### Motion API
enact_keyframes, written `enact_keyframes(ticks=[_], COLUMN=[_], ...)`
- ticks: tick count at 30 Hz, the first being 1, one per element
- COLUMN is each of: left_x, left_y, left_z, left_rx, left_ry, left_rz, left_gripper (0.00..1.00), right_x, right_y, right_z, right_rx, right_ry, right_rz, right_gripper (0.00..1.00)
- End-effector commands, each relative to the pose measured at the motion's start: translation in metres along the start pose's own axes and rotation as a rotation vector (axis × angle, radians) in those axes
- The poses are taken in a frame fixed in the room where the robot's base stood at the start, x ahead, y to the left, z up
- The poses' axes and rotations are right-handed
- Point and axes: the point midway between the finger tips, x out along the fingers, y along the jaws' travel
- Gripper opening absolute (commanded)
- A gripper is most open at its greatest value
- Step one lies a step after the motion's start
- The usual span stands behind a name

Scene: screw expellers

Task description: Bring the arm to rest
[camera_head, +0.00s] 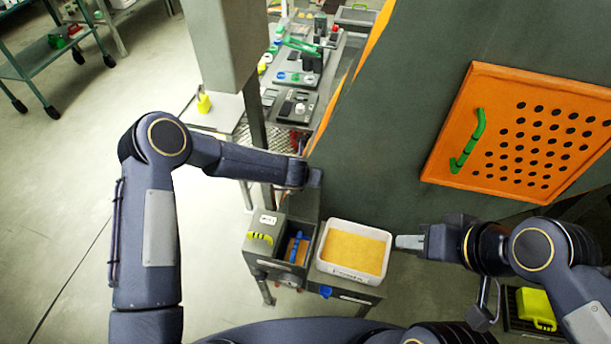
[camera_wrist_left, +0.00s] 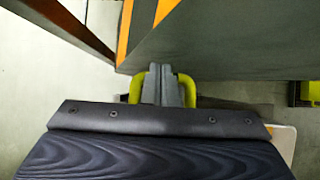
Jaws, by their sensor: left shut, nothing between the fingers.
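My left arm reaches in from the left in the head view, and its far end (camera_head: 312,180) is beside the dark machine wall, above a small grey box. The left fingers are hard to make out there. In the left wrist view the left gripper (camera_wrist_left: 163,85) is shut and empty, its grey fingers together under the machine's lower edge. My right gripper (camera_head: 408,242) points left at the right edge of a white tray (camera_head: 322,262) of yellow-orange material. Its fingers show from the side as one pale piece, so I cannot tell their opening.
An orange perforated panel (camera_head: 545,128) with a green handle (camera_head: 468,140) is on the dark machine (camera_head: 430,60). The grey box (camera_head: 262,262) with a yellow handle stands left of the tray. A cluttered bench (camera_head: 290,90) is behind. Open floor (camera_head: 60,170) lies left.

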Motion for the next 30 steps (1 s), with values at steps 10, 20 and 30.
enact_keyframes(ticks=[10, 20, 30], left_x=[-0.049, -0.078, -0.169], left_y=[0.001, 0.000, 0.039], left_z=[-0.004, -0.001, 0.065], left_rx=[0.001, 0.000, 0.471], left_ry=[0.005, 0.001, -0.257], left_rz=[0.002, 0.001, -0.044], left_gripper=[0.00, 0.00, 0.00], right_x=[0.006, 0.006, 0.006], right_y=[0.003, 0.003, 0.003], right_z=[0.003, 0.003, 0.003], right_rx=[0.000, 0.000, 0.000], right_ry=[0.000, 0.000, 0.000], right_rz=[0.000, 0.000, 0.000], right_gripper=[0.34, 0.34, 0.34])
